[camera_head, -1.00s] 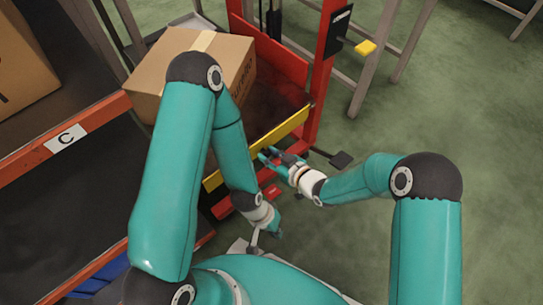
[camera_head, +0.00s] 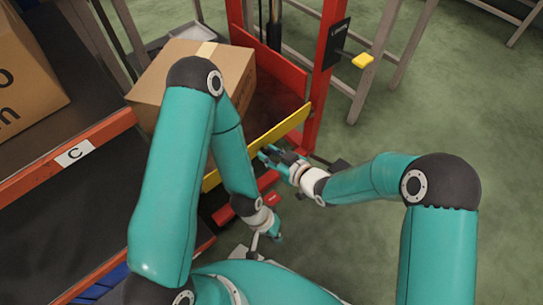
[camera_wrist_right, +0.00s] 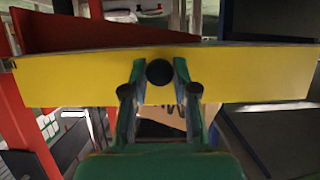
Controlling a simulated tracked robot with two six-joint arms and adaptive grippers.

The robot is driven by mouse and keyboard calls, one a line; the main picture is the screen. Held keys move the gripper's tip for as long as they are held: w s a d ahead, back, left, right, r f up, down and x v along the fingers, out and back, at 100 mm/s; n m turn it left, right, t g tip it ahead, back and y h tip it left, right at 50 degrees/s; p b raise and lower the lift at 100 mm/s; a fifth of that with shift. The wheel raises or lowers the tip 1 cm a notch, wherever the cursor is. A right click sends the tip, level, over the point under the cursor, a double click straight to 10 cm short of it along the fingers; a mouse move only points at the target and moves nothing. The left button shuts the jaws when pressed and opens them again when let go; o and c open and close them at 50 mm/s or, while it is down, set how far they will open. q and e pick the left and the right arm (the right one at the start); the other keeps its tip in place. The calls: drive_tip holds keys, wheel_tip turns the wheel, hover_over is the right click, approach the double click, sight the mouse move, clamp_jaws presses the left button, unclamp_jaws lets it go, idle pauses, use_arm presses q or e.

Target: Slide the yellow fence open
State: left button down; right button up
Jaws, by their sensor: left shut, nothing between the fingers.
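The yellow fence (camera_head: 232,165) is a flat slanted bar across the front of a red-framed bay holding a cardboard box (camera_head: 158,74). In the right wrist view the fence (camera_wrist_right: 70,80) spans the picture, with a round black knob (camera_wrist_right: 160,72) at its middle. My right gripper (camera_head: 270,153) is close to the fence. In the wrist view its fingers (camera_wrist_right: 160,84) are apart, one on each side of the knob; I cannot tell whether they touch it. My left gripper (camera_head: 277,236) is shut and empty, low in front of the bay.
A red post (camera_head: 327,65) with a black box and yellow knob (camera_head: 362,60) stands right of the fence. A conveyor with a red rail (camera_head: 40,172) labelled C lies left, with another cardboard box (camera_head: 25,80). Green floor (camera_head: 470,110) is clear at right.

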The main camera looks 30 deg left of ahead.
drive_tip(key=o, duration=0.5)
drive_tip(key=shift+s+a+r, duration=0.1)
drive_tip(key=shift+s+r, duration=0.1)
drive_tip(key=shift+r, duration=0.1)
drive_tip(key=shift+c, duration=0.2)
drive_tip(key=shift+f, duration=0.1)
drive_tip(key=shift+w, duration=0.1)
drive_tip(key=v, duration=1.2)
drive_tip(key=shift+f, duration=0.1)
